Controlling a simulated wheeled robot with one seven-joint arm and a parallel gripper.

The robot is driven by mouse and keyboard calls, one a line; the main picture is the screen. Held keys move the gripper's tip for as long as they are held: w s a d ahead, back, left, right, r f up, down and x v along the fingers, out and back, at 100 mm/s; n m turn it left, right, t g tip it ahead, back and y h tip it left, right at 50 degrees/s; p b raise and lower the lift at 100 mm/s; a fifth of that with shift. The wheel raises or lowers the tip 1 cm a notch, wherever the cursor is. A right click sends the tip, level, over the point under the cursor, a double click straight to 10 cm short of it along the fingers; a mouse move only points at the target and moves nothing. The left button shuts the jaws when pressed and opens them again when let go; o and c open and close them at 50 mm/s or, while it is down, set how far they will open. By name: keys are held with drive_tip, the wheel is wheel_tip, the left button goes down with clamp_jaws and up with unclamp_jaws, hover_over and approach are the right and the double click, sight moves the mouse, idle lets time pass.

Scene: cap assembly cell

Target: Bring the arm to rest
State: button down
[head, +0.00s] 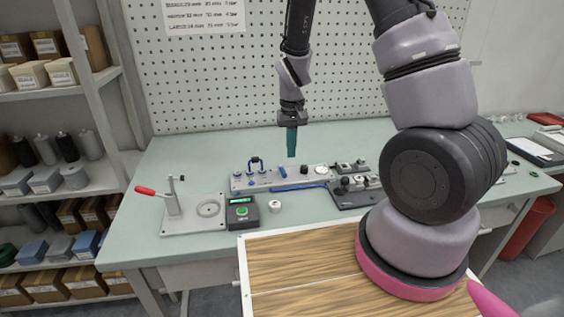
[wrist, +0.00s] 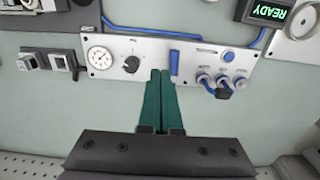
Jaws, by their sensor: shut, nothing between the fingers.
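My gripper (head: 291,150) hangs pointing down above the back of the green bench (head: 180,165). Its green fingers also show in the wrist view (wrist: 160,76), side by side and touching, with nothing between them. Below the fingers is a grey panel (wrist: 195,52) with a gauge, a black knob and blue fittings. It also shows in the head view (head: 265,183). The fingertips overlap the panel's edge in the wrist view and look to be above it, though the exact gap cannot be told.
A press stand with a red lever (head: 145,190) and a box with a green display (head: 241,212) stand left of the panel. A small white ring-like part (head: 274,206) lies beside the box. A dark fixture (head: 350,195) is at right. Shelves (head: 95,80) stand at left, a pegboard (head: 220,80) behind.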

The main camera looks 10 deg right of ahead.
drive_tip(key=s+d+r+m+t+y, duration=0.1)
drive_tip(key=s+d+r+t, duration=0.1)
drive_tip(key=r, duration=0.9)
drive_tip(key=s+d+r+m+t+y, duration=0.1)
drive_tip(key=s+d+r, duration=0.15)
drive_tip(key=r, duration=0.85)
drive_tip(key=s+d+r+m+t, duration=0.2)
drive_tip(key=s+r+t, duration=0.2)
drive_tip(key=s+r, duration=0.7)
drive_tip(key=shift+s+d+r, duration=0.15)
drive_tip(key=shift+s+r, duration=0.2)
drive_tip(key=shift+s, duration=0.7)
